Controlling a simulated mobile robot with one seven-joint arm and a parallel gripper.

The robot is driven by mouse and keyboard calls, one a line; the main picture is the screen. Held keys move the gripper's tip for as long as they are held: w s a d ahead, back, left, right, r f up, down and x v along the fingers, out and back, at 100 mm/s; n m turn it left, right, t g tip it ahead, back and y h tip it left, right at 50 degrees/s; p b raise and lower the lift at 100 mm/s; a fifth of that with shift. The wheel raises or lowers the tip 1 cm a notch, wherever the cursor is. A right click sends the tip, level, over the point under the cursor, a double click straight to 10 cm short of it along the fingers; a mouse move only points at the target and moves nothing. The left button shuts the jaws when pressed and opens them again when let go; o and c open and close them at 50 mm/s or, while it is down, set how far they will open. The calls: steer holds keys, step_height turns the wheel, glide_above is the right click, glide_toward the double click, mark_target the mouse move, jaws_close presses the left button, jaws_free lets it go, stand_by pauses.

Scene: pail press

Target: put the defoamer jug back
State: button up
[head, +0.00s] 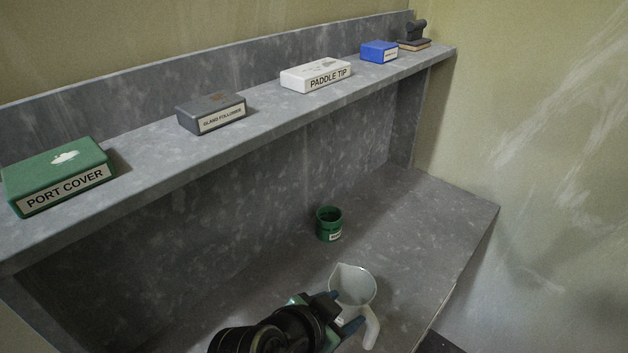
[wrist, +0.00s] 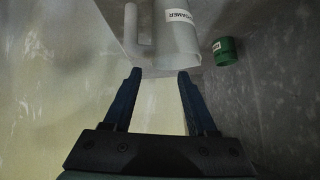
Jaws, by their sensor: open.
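The defoamer jug (head: 352,282) is a translucent whitish jug with a spout and a handle. It stands on the lower grey surface, near the front edge. In the wrist view the jug (wrist: 177,30) is just beyond my fingertips, with its label partly readable and its handle on the left. My gripper (head: 346,311) is open and empty, close beside the jug in the head view. In the wrist view my gripper (wrist: 159,76) has its two blue fingers spread apart, with nothing between them. I cannot tell whether a finger touches the jug.
A small green cup (head: 329,224) stands behind the jug. The upper shelf (head: 262,128) holds a green port cover box (head: 60,172), a grey box (head: 212,110), a white paddle tip box (head: 316,74), a blue box (head: 379,50) and a dark-handled item (head: 414,38).

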steer(key=w+a+r+n+t+y, duration=0.1)
steer(key=w+a+r+n+t, duration=0.3)
steer(key=r, duration=0.8)
steer(key=w+d+r+t+y, duration=0.15)
steer(key=r+t, duration=0.35)
steer(key=r, duration=0.7)
steer(key=s+a+r+n+t+y, duration=0.1)
steer(key=s+r+n+t, duration=0.1)
steer(key=r, duration=0.7)
steer(key=s+a+r+n+t+y, duration=0.1)
steer(key=s+r+n+t, duration=0.1)
steer(key=s+r+t, duration=0.3)
steer(key=s+a+r+n+t+y, duration=0.1)
steer(key=s+r+t, duration=0.3)
steer(key=r, duration=0.8)
steer(key=shift+s+a+r+n+y, duration=0.2)
steer(key=shift+s+r+n+y, duration=0.2)
steer(key=shift+s+n, duration=0.4)
